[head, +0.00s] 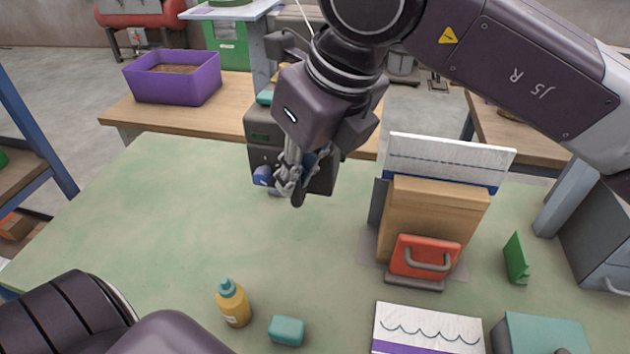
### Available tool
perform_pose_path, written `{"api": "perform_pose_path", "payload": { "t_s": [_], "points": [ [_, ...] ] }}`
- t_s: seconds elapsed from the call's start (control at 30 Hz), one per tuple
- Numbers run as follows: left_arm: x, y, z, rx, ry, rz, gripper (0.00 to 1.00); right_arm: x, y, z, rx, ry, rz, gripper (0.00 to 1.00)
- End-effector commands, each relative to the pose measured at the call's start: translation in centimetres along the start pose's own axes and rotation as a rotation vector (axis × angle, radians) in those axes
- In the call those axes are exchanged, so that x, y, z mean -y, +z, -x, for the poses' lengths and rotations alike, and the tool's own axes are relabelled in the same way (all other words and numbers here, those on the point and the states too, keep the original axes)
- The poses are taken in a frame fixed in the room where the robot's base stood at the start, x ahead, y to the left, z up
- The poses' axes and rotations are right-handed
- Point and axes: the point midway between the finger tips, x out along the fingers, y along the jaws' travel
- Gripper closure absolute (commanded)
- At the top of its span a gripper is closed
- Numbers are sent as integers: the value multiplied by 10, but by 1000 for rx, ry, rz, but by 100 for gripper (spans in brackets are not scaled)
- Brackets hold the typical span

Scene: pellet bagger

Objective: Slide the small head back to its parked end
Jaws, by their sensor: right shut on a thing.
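A small dark grey head (262,136), a boxy unit with a blue knob (262,176) low on its left front, stands at the far edge of the green table. My right gripper (290,187) reaches down in front of it, its fingers shut at the head's front, beside the blue knob. The gripper and wrist cover much of the head, so the exact part held is hidden. Any track under the head is also hidden. My left gripper is out of view; only parts of my left arm show at the bottom left.
A brown block (434,212) with a red handled part (425,257) and a white bag (450,155) behind it stand to the right. A yellow bottle (233,304) and teal block (286,330) stand in front. The table's left and middle are clear. A purple bin (190,82) stands behind.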

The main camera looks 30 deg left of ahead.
Motion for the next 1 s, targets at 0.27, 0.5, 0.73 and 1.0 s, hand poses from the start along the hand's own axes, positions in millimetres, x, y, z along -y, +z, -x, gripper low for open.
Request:
{"api": "perform_pose_path", "payload": {
  "t_s": [0.27, 0.5, 0.73, 1.0],
  "points": [
    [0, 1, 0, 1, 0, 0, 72, -2, 7, 0, 5, 0, -1, 100],
    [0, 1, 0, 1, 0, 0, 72, -1, 7, 0, 6, -1, -1, 100],
    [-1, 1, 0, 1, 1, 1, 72, -1, 6, -1, 4, -1, -1, 81],
    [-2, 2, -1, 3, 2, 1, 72, -1, 6, 7, 4, -2, -1, 81]
  ]
}}
